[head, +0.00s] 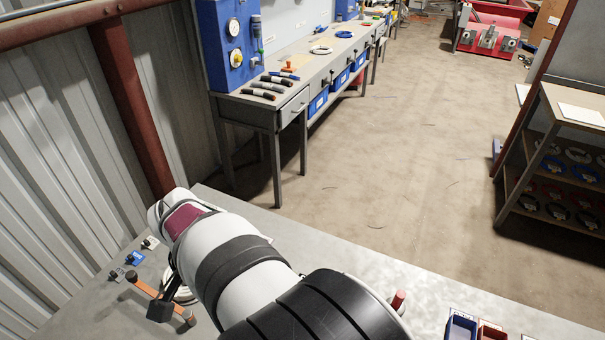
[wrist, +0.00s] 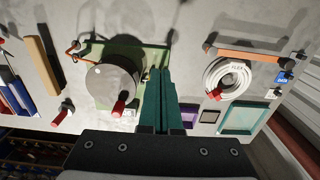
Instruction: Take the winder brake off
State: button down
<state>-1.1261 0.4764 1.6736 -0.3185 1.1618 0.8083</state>
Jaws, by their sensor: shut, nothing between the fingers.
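In the wrist view the winder has a round grey drum (wrist: 108,84) on a green base plate (wrist: 148,58). A red handle (wrist: 118,108) sits at the drum's near edge. A thin orange piece (wrist: 73,51) lies at the plate's left end, and a separate red-handled lever (wrist: 62,114) is left of the winder. I cannot tell which of these is the brake. My gripper (wrist: 160,72) has its teal fingers together and empty, over the plate just right of the drum. In the head view my arm hides the winder; a red knob (head: 398,300) shows beside it.
A white cable coil (wrist: 210,80) and an orange bar (wrist: 262,53) lie right of my fingers. A teal-edged tray (wrist: 262,118) is at the near right. Blue (head: 460,328) and red (head: 491,331) bins stand at the front edge. A corrugated wall (head: 50,170) bounds the left.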

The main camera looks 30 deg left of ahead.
notch_tip(320, 180, down, 7)
jog(key=w, duration=1)
jog(key=shift+d, duration=0.1)
dwell(0.3)
notch_tip(320, 180, up, 6)
jog(key=s, duration=0.1)
jog(key=shift+s, duration=0.15)
dwell(0.4)
